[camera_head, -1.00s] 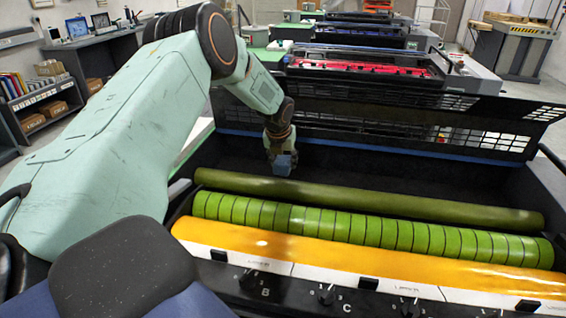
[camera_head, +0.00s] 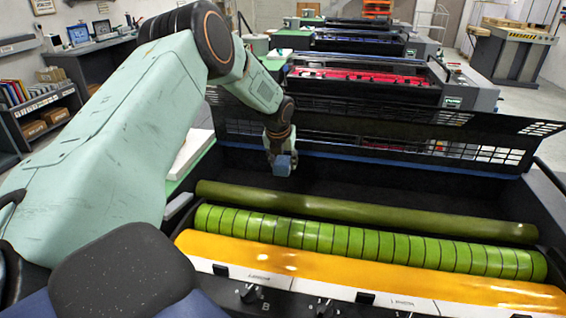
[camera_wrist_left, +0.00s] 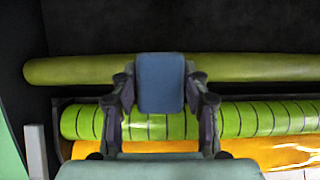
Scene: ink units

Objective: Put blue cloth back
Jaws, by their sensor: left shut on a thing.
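My left gripper (camera_head: 281,160) hangs over the dark trough of the nearest ink unit, behind its rollers. It is shut on the blue cloth (camera_head: 283,169), which looks like a small folded pad. In the left wrist view the blue cloth (camera_wrist_left: 160,83) sits between the two fingers of the left gripper (camera_wrist_left: 161,100), in front of the rollers. My right gripper is not in view.
The near unit has an olive roller (camera_head: 366,213), a green ringed roller (camera_head: 368,243) and a yellow ink surface (camera_head: 380,276). A black slatted guard (camera_head: 375,140) stands behind the trough. More units, one with red ink (camera_head: 362,78), stand beyond. A shelf (camera_head: 40,110) is at left.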

